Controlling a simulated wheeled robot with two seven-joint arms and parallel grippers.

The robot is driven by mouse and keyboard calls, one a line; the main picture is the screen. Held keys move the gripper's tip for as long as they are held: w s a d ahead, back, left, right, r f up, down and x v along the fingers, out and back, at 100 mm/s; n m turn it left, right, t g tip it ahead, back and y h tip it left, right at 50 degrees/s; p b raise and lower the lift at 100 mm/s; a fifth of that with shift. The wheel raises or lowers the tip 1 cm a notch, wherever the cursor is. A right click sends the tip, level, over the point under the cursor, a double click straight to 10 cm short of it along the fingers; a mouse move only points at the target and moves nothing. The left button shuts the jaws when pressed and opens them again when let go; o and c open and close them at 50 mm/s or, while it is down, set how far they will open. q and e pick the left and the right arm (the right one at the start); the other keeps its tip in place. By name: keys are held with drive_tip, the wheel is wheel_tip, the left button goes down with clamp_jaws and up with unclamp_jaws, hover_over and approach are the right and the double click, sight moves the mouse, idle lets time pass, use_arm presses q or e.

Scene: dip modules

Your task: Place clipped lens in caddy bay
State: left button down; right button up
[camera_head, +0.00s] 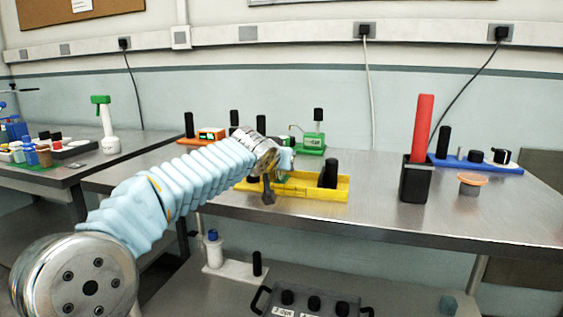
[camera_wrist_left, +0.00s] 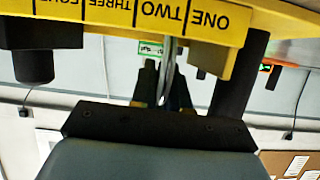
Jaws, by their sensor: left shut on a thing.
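The yellow caddy (camera_head: 310,192) lies on the metal bench, with a black post (camera_head: 329,173) at its right end. The left wrist view shows its yellow front (camera_wrist_left: 220,22) close up and upside down, with bay labels including ONE, TWO and THREE. My left gripper (camera_head: 271,180) is at the caddy's left part and hides some of it. In the wrist view the left gripper (camera_wrist_left: 165,75) is shut on a thin grey piece (camera_wrist_left: 168,66) seen edge-on, apparently the clipped lens. It overlaps the label strip near TWO; whether it is inside a bay cannot be told. My right gripper is out of view.
A black holder with a red handle (camera_head: 421,130) and an orange-topped cup (camera_head: 471,184) stand to the right. A blue rack (camera_head: 480,165) is behind them. A green device (camera_head: 313,140) and an orange unit (camera_head: 211,134) stand at the back. Open bench lies around the holder.

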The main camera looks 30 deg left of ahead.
use_arm(q)
drive_tip(key=shift+f, duration=0.15)
drive_tip(key=c, duration=1.1)
unclamp_jaws()
drive_tip(key=shift+r, duration=0.25)
drive_tip(key=b+v, duration=0.2)
drive_tip(key=v, duration=1)
